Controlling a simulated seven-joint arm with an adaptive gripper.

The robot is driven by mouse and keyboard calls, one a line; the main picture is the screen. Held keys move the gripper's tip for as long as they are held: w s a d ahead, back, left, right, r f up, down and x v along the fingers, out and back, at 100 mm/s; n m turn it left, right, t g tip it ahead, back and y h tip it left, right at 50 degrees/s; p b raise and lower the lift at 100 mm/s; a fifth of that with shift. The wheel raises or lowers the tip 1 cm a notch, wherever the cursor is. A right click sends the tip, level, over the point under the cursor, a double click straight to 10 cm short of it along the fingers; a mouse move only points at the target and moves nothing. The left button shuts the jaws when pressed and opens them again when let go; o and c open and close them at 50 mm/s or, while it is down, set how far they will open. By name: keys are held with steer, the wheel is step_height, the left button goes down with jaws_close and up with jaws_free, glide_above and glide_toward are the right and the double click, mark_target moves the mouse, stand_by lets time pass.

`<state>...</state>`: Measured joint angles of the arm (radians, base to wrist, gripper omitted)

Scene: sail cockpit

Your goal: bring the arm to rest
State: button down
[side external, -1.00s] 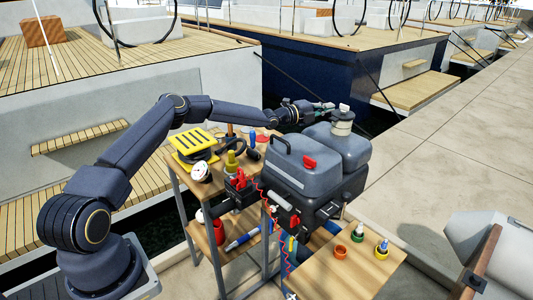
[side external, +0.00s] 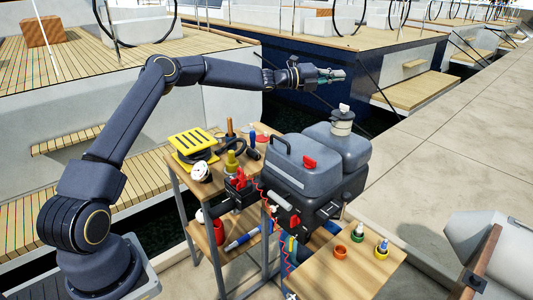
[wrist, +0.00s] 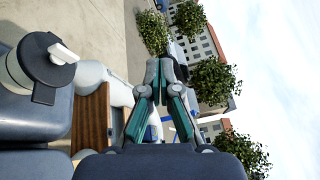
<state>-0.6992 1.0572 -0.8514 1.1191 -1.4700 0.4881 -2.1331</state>
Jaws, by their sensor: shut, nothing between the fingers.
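My gripper (side external: 334,75) is raised above and behind the grey tank unit (side external: 300,165), in free air. Its fingers point right in the side view. In the wrist view my gripper (wrist: 158,62) shows its two green-padded fingers drawn together at the tips, with nothing between them. The grey round fitting with a white cap (side external: 342,121) on top of the tank unit stands below my gripper, apart from it. That fitting also shows at the left of the wrist view (wrist: 45,65).
A wooden stand (side external: 178,172) left of the tank unit holds a yellow slotted block (side external: 193,143) and several small tools. A lower wooden board (side external: 335,270) carries small coloured pots. Boats lie behind; the paved quay (side external: 450,150) at right is open.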

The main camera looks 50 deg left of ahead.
steer(key=s+d+r+m+g+h, duration=0.1)
steer(key=s+d+r+m+g, duration=0.2)
steer(key=d, duration=0.4)
steer(key=s+d+r+m+h, duration=0.1)
steer(key=s+d+r+m, duration=0.1)
steer(key=d+r+m, duration=0.3)
steer(key=s+d+r+m+g+y, duration=0.15)
steer(key=s+d+m+g, duration=0.25)
steer(key=s+d+m, duration=0.85)
steer(key=s+a+f+m+y, duration=0.15)
steer(key=s+a+m, duration=0.35)
steer(key=s, duration=0.7)
steer(key=s+a+f+m+y, duration=0.1)
steer(key=s+a+m+y, duration=0.2)
steer(key=s+m, duration=0.7)
steer(key=s+a+f+m+g+y, duration=0.3)
steer(key=s+a+f+m, duration=0.6)
steer(key=s, duration=0.3)
steer(key=shift+s+a+f+m+y, duration=0.2)
steer(key=shift+a+f+m+y, duration=0.15)
steer(key=shift+a+f+y, duration=0.3)
